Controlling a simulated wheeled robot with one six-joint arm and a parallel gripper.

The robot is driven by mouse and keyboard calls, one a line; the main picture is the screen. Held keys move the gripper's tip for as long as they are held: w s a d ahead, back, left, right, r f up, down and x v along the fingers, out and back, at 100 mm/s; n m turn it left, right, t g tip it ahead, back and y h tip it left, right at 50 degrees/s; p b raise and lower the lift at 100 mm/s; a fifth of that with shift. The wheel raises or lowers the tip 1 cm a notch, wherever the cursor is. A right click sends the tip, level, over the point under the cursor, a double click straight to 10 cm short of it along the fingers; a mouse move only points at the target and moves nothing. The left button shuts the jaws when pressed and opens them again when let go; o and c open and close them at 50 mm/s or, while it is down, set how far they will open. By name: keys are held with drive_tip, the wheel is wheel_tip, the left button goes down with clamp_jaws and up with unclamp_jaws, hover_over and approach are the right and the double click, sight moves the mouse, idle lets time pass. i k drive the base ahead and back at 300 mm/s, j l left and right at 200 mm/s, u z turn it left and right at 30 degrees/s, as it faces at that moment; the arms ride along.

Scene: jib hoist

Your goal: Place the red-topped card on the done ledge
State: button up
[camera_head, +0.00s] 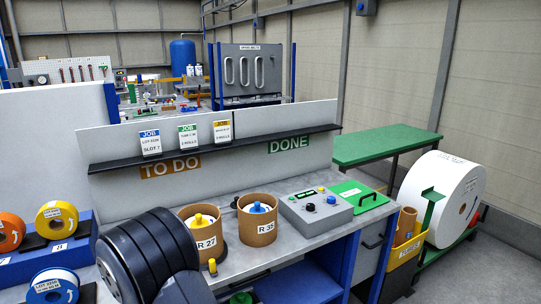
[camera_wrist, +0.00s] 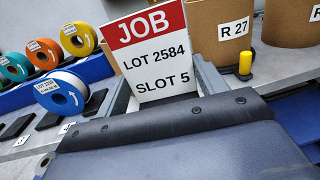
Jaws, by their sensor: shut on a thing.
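The red-topped card (camera_wrist: 148,52) reads JOB, LOT 2584, SLOT 5. It stands slightly tilted in the wrist view, between the fingers of my gripper (camera_wrist: 164,90), which is shut on it. In the head view my dark arm fills the lower left, and the card and fingertips are hidden. The black ledge (camera_head: 305,133) runs along the white back panel. Its right part, above the green DONE sign (camera_head: 289,143), is bare.
On the ledge's left part, by the TO DO sign (camera_head: 170,165), stand a blue-topped card (camera_head: 150,143), a green-topped card (camera_head: 188,138) and a yellow-topped card (camera_head: 222,131). Below are two brown tubs, R 27 (camera_head: 205,237) and R 35 (camera_head: 257,226), and a control box (camera_head: 316,208).

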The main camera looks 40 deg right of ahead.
sight(293, 133)
drive_tip(key=l, duration=0.45)
drive_tip(key=k+l+u, duration=0.1)
drive_tip(key=l, duration=0.4)
drive_tip(key=k+l, duration=0.1)
drive_tip(key=l, duration=0.35)
drive_tip(key=k+l+u, duration=0.1)
drive_tip(key=l, duration=0.35)
